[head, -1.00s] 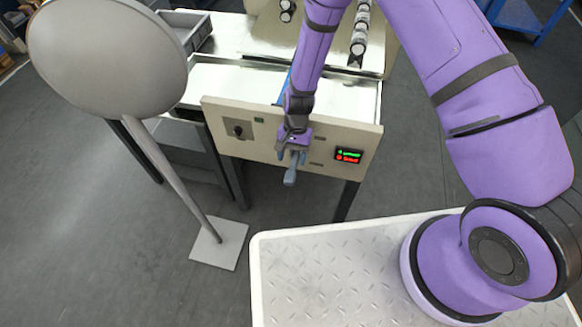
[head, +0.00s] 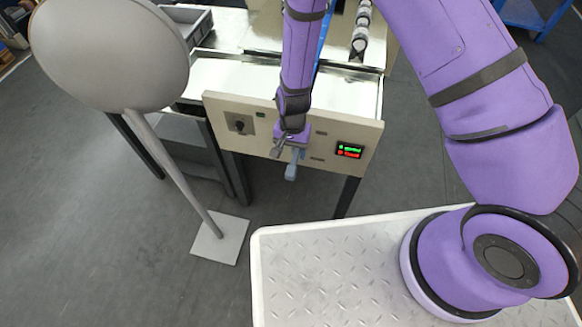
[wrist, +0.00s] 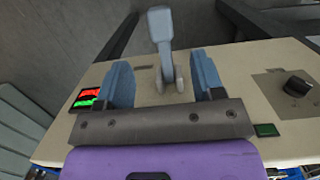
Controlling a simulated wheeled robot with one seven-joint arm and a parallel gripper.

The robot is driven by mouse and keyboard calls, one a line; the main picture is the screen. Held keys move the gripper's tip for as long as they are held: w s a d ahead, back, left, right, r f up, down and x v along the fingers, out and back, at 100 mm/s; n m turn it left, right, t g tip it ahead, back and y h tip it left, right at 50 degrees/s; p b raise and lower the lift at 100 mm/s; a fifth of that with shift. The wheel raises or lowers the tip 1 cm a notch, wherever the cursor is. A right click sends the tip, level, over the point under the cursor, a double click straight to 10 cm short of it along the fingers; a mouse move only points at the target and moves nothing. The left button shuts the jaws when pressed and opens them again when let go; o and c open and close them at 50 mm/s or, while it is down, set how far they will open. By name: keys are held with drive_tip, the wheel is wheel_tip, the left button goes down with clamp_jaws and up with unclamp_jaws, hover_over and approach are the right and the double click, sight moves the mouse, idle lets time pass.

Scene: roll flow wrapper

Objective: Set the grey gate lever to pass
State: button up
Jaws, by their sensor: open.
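The grey gate lever (wrist: 160,30) stands out from the beige panel (wrist: 225,62) and shows beyond and between my fingers in the wrist view. In the head view the lever (head: 291,172) points down and toward the camera from the panel's lower middle. My gripper (wrist: 165,84) is open, one blue finger on each side of the lever's base, with a gap on both sides. In the head view my gripper (head: 287,143) is at the panel front, just above the lever's handle and partly covering its mount. The lever's position marks cannot be read.
A lit green and red display (head: 349,150) is on the panel's right. A black knob (head: 239,125) is on its left. A large grey disc on a stand (head: 110,55) is at the left. A grey bin (head: 190,25) stands behind.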

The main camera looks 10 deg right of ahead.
sight(291, 170)
drive_tip(key=shift+t, duration=0.8)
drive_tip(key=f, duration=0.6)
drive_tip(key=s+f, duration=0.1)
drive_tip(key=f, duration=0.2)
drive_tip(key=shift+s+a+f, duration=0.1)
drive_tip(key=shift+a+f, duration=0.05)
drive_tip(key=shift+f, duration=0.25)
clamp_jaws()
drive_tip(key=shift+w+r+g+y, duration=0.2)
drive_tip(key=shift+r+g, duration=0.55)
drive_tip(key=shift+g, duration=0.05)
drive_tip(key=shift+w+r+g+y, duration=0.2)
drive_tip(key=shift+r+g, duration=0.5)
drive_tip(key=shift+g, duration=0.1)
drive_tip(key=shift+w+d+r+g+y, duration=0.15)
drive_tip(key=shift+w+r+g+y, duration=0.05)
drive_tip(key=shift+r+g, duration=0.3)
drive_tip(key=shift+w+d+r+g+y, duration=0.2)
drive_tip(key=shift+r+g, duration=0.2)
drive_tip(key=shift+g, duration=0.2)
unclamp_jaws()
